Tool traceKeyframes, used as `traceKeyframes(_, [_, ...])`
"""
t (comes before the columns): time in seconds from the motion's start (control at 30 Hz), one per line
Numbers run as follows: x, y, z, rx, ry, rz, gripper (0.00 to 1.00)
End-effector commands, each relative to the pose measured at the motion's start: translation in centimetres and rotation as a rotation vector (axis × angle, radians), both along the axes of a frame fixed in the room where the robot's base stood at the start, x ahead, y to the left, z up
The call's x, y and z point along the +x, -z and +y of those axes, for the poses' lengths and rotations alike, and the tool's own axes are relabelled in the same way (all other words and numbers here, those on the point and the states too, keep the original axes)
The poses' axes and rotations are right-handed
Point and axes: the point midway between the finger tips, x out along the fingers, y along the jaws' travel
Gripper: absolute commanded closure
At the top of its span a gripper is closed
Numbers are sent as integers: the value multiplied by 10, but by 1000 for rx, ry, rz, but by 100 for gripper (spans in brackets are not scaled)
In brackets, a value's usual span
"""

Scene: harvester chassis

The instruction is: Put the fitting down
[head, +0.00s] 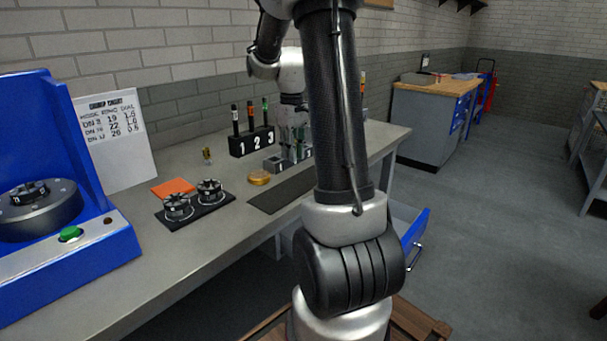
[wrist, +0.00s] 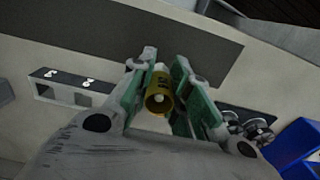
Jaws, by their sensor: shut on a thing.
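The fitting (wrist: 160,93) is a short brass-coloured cylinder with an open end. In the wrist view it sits between the two green-padded fingers of my gripper (wrist: 163,78), which is shut on it. Any gap between fitting and bench cannot be told.
A dark mat (head: 279,194) lies on the bench (head: 228,222), with a gold disc (head: 259,178) to its left. Further left are a black tray with two round dies (head: 196,211), an orange pad (head: 172,187) and a blue machine (head: 68,257).

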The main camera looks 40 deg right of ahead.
Motion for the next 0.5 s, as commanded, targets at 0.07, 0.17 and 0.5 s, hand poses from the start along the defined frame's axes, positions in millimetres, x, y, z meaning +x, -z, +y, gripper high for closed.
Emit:
traceKeyframes(0.07, [-2, 18, 0, 2, -2, 5, 100])
traceKeyframes(0.17, [-1, 37, 0, 1, -2, 4, 100])
traceKeyframes(0.5, [-1, 75, 1, 1, -1, 4, 100])
